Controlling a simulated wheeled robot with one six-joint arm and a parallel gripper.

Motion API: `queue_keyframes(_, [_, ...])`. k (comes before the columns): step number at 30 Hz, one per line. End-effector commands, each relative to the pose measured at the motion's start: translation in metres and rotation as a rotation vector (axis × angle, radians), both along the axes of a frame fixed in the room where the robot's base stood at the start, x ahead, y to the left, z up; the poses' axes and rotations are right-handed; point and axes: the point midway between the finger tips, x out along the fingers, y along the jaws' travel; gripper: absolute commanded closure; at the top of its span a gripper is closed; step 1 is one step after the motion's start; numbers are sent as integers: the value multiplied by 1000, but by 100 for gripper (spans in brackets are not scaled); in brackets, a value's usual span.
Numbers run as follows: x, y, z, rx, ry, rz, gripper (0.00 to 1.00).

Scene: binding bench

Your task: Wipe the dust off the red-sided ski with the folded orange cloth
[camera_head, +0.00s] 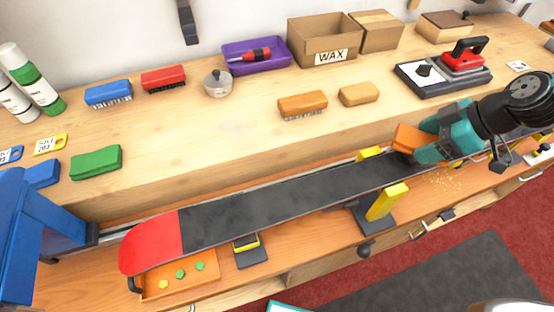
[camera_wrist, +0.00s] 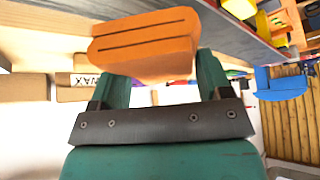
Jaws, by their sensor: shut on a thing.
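The ski (camera_head: 290,198) lies bench-long in the head view, with a dark, faintly smudged face and a red tip (camera_head: 152,243) at the left. My gripper (camera_head: 416,146) is shut on the folded orange cloth (camera_head: 406,136), over the ski's right part by its back edge. In the wrist view the cloth (camera_wrist: 145,45) sits between the teal fingers of my gripper (camera_wrist: 155,82), its folds showing as two dark lines. A grey slab, seemingly the ski (camera_wrist: 240,35), runs beside it. I cannot tell whether cloth and ski touch. My arm hides the ski's right end.
A blue clamp (camera_head: 40,235) stands at the ski's left, a yellow-jawed support (camera_head: 385,203) mid-length. An orange tray (camera_head: 180,275) lies below the tip. Brushes, a purple tray (camera_head: 256,56), boxes and a red iron (camera_head: 464,56) stand on the shelf behind. Yellowish crumbs (camera_head: 442,179) lie near my gripper.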

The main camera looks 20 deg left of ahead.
Motion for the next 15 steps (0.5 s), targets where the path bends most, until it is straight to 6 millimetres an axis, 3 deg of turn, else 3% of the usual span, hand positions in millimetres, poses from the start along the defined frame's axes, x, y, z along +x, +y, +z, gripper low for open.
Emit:
queue_keyframes(6, [1, 5, 33, -1, -3, 9, 51])
queue_keyframes(15, [0, 10, 46, 0, -1, 15, 51])
